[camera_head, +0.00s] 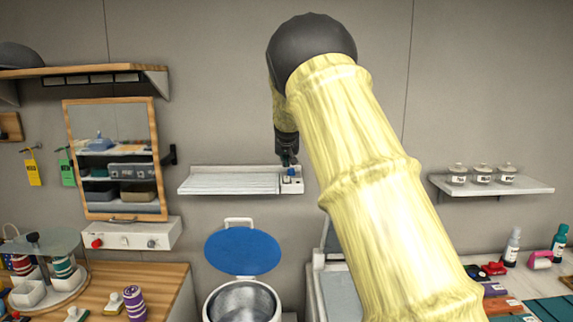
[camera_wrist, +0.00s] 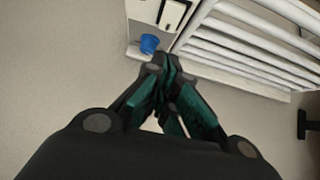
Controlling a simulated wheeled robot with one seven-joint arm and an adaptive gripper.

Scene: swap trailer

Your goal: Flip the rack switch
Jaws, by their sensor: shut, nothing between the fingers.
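The white slatted rack (camera_head: 230,183) is fixed to the wall, with a small white switch box (camera_head: 292,186) at its right end. A blue part shows on the box, and the wrist view shows a blue knob (camera_wrist: 149,44) just beyond my fingertips. The wrist view also shows the box (camera_wrist: 146,12) with a dark-outlined panel, cut off at the top edge, and the rack slats (camera_wrist: 250,55) at right. My gripper (camera_head: 288,160) is shut and empty, pointing down at the box. Its closed tips (camera_wrist: 166,66) look close to the knob; I cannot tell whether they touch.
A blue-lidded bin (camera_head: 242,251) stands below the rack. A framed mirror (camera_head: 115,205) and a white panel with knobs (camera_head: 131,236) are at left. A shelf with several jars (camera_head: 491,186) is at right. Bare wall surrounds the rack.

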